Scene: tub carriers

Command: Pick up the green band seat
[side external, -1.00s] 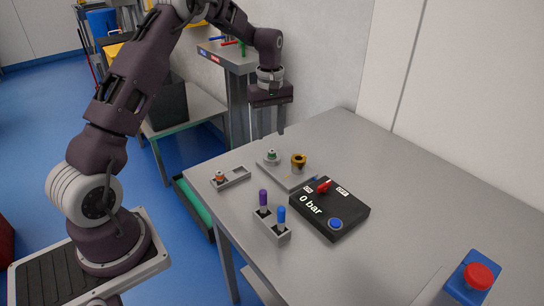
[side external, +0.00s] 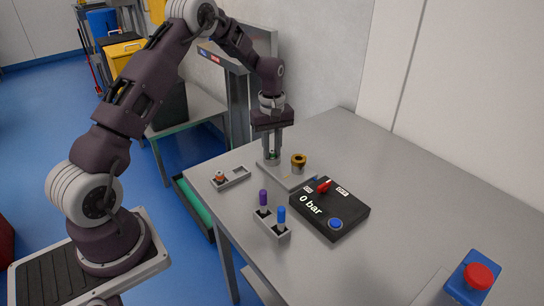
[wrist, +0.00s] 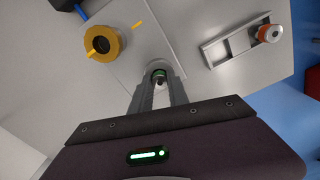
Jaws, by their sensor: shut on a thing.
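The green band seat (wrist: 160,75) is a small grey piece with a green band. It sits on the grey plate between my fingertips in the wrist view, and a bit of it shows in the side view (side external: 272,154). My gripper (side external: 272,158) points straight down over the plate's far left part. Its fingers (wrist: 158,88) are shut on the seat from both sides. The seat appears to be still at plate level; its lower part is largely hidden by the fingers.
A brass ring piece (side external: 298,160) stands close to my gripper on the grey plate (side external: 294,181). A grey tray (side external: 238,180) holds an orange-banded piece (side external: 220,176). Nearer are a holder with purple (side external: 263,198) and blue (side external: 281,214) handled tools and a black pressure box (side external: 345,215).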

